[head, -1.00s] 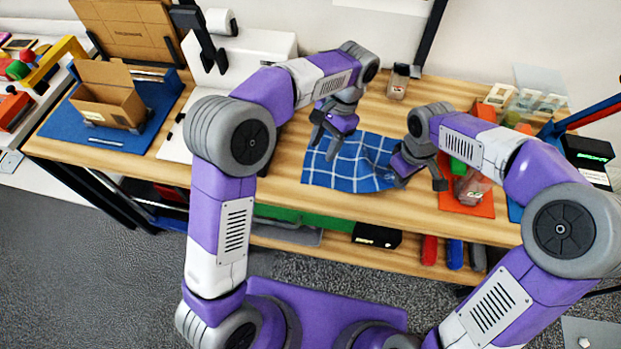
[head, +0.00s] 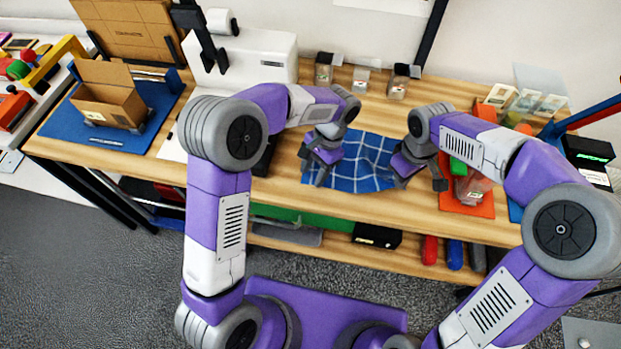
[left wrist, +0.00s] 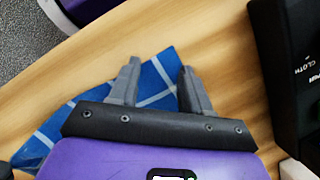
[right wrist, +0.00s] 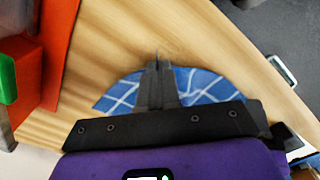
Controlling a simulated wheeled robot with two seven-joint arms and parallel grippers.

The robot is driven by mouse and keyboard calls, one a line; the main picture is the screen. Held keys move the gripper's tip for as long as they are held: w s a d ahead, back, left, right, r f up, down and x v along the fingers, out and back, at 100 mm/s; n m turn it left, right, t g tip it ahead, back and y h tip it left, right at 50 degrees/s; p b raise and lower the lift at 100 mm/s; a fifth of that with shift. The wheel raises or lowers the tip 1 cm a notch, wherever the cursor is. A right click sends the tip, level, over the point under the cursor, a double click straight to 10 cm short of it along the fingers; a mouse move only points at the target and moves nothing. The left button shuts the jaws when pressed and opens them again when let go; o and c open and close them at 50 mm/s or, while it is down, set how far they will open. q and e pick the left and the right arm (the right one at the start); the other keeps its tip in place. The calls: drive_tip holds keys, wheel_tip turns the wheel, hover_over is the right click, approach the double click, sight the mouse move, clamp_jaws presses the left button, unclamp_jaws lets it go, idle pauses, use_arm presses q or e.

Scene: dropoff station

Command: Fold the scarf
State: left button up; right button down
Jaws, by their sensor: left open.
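The scarf (head: 358,172) is blue with a white check and lies on the wooden table, partly under both arms. Its right side looks wrinkled in the head view. My left gripper (head: 312,172) is open over its left edge. The left wrist view shows the two fingers (left wrist: 161,85) apart, with part of the scarf (left wrist: 153,88) between and beyond them. My right gripper (head: 418,180) is at its right end. In the right wrist view the fingers (right wrist: 157,80) are together, with scarf (right wrist: 205,85) on both sides. They look shut on its edge; the tips partly hide the grip.
An orange mat (head: 470,203) with items on it lies right of my right gripper. Small jars (head: 361,79) stand at the back. A black box (left wrist: 290,60) stands close to my left gripper. A cardboard box (head: 110,103) sits on a blue mat at left.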

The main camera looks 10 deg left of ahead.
use_arm(q)
drive_tip(key=shift+c, duration=0.4)
clamp_jaws()
idle(0.4)
drive_tip(key=shift+r, duration=2.5)
